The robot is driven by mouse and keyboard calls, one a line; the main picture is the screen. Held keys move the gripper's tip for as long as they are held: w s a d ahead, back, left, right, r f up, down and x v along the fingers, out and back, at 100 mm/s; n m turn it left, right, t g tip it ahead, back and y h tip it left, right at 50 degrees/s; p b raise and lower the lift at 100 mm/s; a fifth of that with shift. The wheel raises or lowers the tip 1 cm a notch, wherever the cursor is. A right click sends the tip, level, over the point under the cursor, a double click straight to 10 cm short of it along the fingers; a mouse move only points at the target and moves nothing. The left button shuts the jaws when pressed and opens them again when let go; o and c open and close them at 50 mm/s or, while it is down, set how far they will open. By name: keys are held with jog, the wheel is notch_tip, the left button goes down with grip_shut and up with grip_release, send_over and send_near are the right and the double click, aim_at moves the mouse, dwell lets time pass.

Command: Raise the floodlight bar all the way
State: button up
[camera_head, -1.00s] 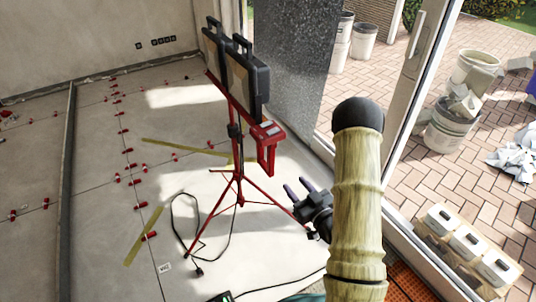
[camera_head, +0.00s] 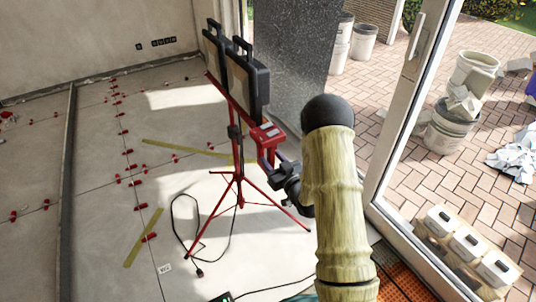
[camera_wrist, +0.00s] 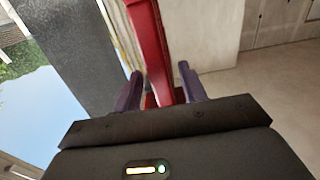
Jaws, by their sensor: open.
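The floodlight bar (camera_head: 233,97) is red and carries two dark square floodlights (camera_head: 246,78) on top of a red tripod stand (camera_head: 239,180). A red handle (camera_head: 266,140) hangs from the bar's near right end. My gripper (camera_head: 268,168) is at the handle's lower part, with its fingers hidden in part by the handle and wrist. In the wrist view my gripper (camera_wrist: 160,82) is open, with a finger on each side of the red handle (camera_wrist: 149,40). A gap shows between the right finger and the handle. Contact at the left finger is unclear.
A black cable (camera_head: 185,225) lies on the floor left of the stand. A dark stone pillar (camera_head: 292,60) stands behind the floodlights. A glass door frame (camera_head: 395,130) is to the right, with buckets (camera_head: 452,128) outside. Open tiled floor lies to the left.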

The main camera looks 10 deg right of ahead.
jog(key=shift+x, duration=1.65)
grip_shut()
jog(key=shift+r, duration=0.1)
